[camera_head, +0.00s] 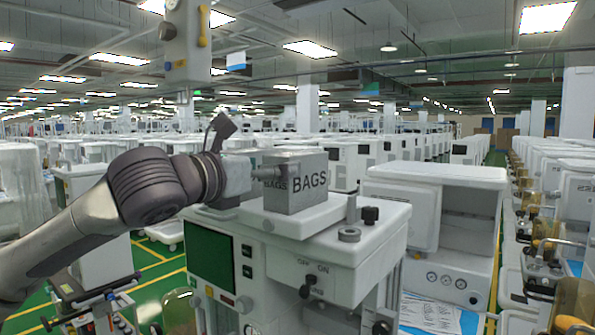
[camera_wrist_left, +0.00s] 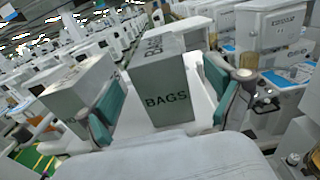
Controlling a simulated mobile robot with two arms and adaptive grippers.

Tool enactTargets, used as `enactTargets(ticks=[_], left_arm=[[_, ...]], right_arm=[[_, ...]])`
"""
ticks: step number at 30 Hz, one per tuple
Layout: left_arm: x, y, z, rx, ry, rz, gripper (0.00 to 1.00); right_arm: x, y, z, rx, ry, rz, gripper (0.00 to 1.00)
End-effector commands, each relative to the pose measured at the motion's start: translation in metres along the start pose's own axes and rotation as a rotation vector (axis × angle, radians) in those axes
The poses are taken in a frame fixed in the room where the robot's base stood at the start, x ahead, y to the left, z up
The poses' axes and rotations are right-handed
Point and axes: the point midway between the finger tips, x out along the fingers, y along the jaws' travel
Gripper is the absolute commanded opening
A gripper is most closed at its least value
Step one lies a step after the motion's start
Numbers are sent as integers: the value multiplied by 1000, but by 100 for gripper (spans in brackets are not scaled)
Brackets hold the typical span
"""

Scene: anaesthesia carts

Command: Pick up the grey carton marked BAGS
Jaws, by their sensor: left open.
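The grey carton marked BAGS (camera_head: 310,187) stands upright on the white top of an anaesthesia cart (camera_head: 296,226) in the head view. In the left wrist view the carton (camera_wrist_left: 163,93) stands between the two teal finger pads of my open left gripper (camera_wrist_left: 162,104). A gap shows between the carton and each pad there; I cannot tell whether anything touches. My right gripper is not in view.
A round metal fitting (camera_head: 349,235) and a black knob (camera_head: 371,215) sit on the cart top right of the carton. A second white cart (camera_head: 436,178) stands close on the right. Rows of carts fill the background. Another grey marked box (camera_wrist_left: 75,92) shows at left in the wrist view.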

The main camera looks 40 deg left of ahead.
Motion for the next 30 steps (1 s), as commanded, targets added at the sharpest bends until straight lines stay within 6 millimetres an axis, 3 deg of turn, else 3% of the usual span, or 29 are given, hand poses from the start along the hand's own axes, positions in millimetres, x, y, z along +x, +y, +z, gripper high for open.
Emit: enactTargets(ticks=[9,15,24,30], left_arm=[[28,1,6,-2,1,-3,92],[56,3,7,-1,0,-2,92],[61,4,4,1,-1,0,92],[61,4,4,1,-1,0,60]], right_arm=[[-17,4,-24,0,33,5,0],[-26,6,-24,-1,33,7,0],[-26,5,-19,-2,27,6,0],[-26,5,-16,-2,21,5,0]])
